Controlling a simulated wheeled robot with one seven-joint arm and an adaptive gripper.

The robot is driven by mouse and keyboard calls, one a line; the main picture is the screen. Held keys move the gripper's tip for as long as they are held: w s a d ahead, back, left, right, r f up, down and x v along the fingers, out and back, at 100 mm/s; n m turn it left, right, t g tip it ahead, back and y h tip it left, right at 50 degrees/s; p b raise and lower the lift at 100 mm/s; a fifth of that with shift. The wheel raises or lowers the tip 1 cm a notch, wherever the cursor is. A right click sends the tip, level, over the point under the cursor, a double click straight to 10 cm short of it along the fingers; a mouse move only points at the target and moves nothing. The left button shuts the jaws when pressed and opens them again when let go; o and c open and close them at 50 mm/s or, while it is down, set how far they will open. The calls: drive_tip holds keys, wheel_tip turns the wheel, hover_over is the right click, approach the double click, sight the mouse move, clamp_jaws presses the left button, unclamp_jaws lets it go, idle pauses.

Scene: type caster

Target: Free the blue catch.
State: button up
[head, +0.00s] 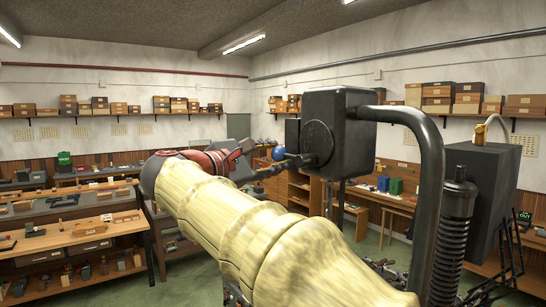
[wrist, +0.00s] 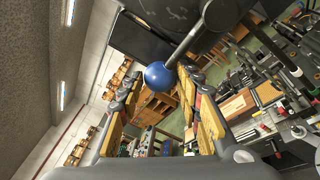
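The blue catch shows as a round blue knob (head: 279,153) on the end of a grey rod that comes out of a dark machine housing (head: 338,125). In the wrist view the blue knob (wrist: 158,76) appears between the tips of my gripper (wrist: 159,90). The two fingers with yellow pads stand apart on either side of it, and neither is clearly touching it. In the head view my gripper (head: 262,167) is beside the knob, and a dark finger partly overlaps the rod area. The catch's inner mechanism is hidden.
A thick bent dark pipe (head: 433,150) and a black spring column (head: 457,225) stand right of the housing. A workbench (head: 75,245) with tools is at left. A wooden desk (head: 390,200) stands behind the housing. Green floor (head: 185,285) shows between them.

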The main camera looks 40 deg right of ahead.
clamp_jaws()
idle(0.5)
wheel_tip(320, 180, down, 6)
drive_tip(key=s+n+g+y+p, duration=0.1)
drive_tip(key=s+n+y+p, duration=0.1)
drive_tip(key=n+p, duration=0.5)
drive_tip(key=shift+r+p, duration=0.15)
drive_tip(key=shift+p, duration=1.1)
drive_tip(key=shift+s+g, duration=0.15)
drive_tip(key=shift+g, duration=0.15)
drive_tip(key=shift+o, duration=2.3)
unclamp_jaws()
drive_tip(key=shift+f, duration=0.2)
drive_tip(key=shift+a, duration=0.1)
